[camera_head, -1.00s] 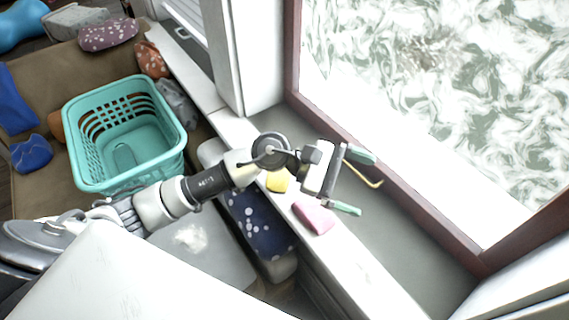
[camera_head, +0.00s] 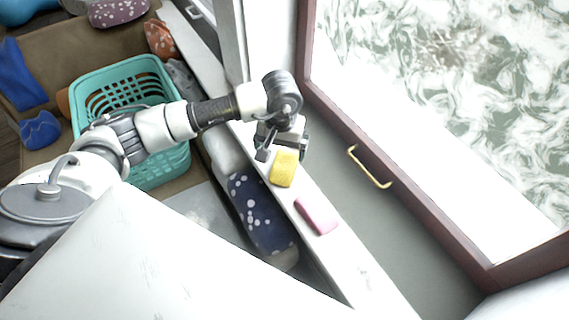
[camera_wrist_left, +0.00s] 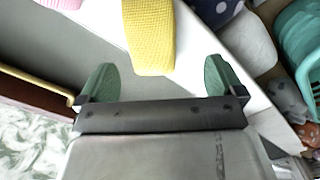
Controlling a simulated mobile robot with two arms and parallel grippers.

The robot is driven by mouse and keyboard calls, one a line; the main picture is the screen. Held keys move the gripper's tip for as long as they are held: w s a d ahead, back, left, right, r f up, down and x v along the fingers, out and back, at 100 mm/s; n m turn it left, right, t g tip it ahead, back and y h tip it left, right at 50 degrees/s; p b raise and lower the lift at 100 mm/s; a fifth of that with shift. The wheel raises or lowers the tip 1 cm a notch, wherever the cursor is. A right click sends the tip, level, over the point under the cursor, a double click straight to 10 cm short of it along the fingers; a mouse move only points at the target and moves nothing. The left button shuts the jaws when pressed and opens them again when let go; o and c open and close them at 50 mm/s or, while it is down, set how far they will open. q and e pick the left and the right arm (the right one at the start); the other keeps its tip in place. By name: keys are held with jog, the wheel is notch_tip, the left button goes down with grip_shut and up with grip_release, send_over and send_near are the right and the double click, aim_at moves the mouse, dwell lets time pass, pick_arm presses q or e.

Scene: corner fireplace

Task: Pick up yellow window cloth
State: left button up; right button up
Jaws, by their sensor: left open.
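The yellow window cloth (camera_head: 284,168) lies on the white window ledge, left of a pink cloth (camera_head: 317,215). My left gripper (camera_head: 270,148) is just beyond the yellow cloth, close to its far edge, with its fingers partly hidden in the head view. In the left wrist view, the yellow cloth (camera_wrist_left: 149,38) shows a woven texture. It lies ahead of and between my two green fingertips (camera_wrist_left: 159,74), which are wide apart with nothing held. I cannot tell the gripper's height above the ledge. My right gripper is not in view.
The white ledge (camera_head: 352,262) runs beside the window frame (camera_head: 415,205), which has a yellow handle (camera_head: 368,167). A teal basket (camera_head: 170,165) stands left, partly behind my left arm. A navy spotted cushion (camera_head: 258,213) is below the ledge.

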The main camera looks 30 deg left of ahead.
aim_at(284, 161)
pick_arm(q)
jog(key=f, duration=0.3)
jog(key=d+f, duration=0.1)
jog(key=f, duration=0.1)
jog(key=shift+s+f, duration=0.1)
jog(key=shift+f, duration=0.2)
jog(key=shift+c, duration=0.3)
jog(key=c, duration=0.9)
